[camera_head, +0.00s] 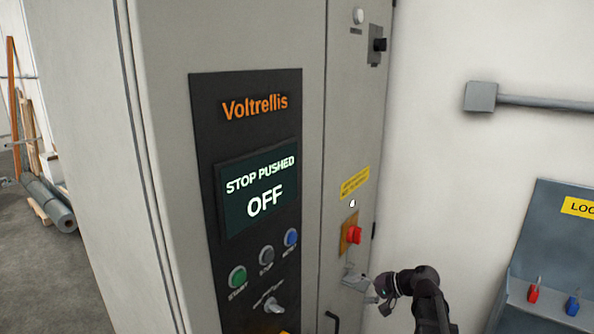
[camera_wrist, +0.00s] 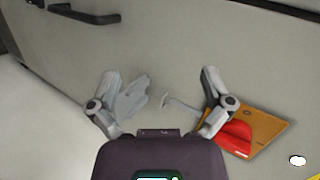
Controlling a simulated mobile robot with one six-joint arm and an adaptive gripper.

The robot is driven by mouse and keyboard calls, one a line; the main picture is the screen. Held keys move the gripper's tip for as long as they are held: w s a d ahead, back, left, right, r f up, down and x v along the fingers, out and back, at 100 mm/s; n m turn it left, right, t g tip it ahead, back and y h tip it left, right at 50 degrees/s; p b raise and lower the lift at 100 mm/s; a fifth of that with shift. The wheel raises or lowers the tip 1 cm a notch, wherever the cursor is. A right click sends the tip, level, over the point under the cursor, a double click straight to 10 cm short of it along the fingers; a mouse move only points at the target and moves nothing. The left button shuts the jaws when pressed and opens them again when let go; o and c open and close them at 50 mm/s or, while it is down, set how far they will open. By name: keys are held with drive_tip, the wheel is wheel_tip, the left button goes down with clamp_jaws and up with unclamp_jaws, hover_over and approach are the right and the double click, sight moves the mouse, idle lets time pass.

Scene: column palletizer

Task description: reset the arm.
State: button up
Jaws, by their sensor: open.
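My gripper (camera_head: 368,294) is open and empty at the lower right of the cabinet, just below a red button (camera_head: 354,235) on an orange-yellow plate. In the wrist view my two fingers stand apart, with the gripper's middle over the grey cabinet face (camera_wrist: 160,82). The red button (camera_wrist: 235,139) and its plate (camera_wrist: 264,122) are beside the right finger there. Whether a finger touches the cabinet, I cannot tell. Grey marks or shadows show between the fingers.
The cabinet's dark panel (camera_head: 206,120) has a display (camera_head: 257,187) reading "STOP PUSHED OFF", green, grey and blue buttons, and a rotary switch (camera_head: 273,304). A dark handle (camera_wrist: 84,14) is on the cabinet. A lock board (camera_head: 555,235) and conduit (camera_head: 550,102) are at right.

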drive_tip(key=s+f+n+g+h, duration=0.2)
drive_tip(key=s+f+h, duration=0.3)
drive_tip(key=s, duration=0.2)
drive_tip(key=s+a+f+n+g+h+b, duration=0.1)
drive_tip(key=s+f+n+g+h, duration=0.1)
drive_tip(key=s+f+h, duration=0.3)
drive_tip(key=s+g, duration=0.1)
drive_tip(key=s, duration=0.2)
drive_tip(key=shift+s+a+f+h, duration=0.25)
drive_tip(key=shift+f+h, duration=0.05)
drive_tip(key=shift+h, duration=0.1)
idle(1.3)
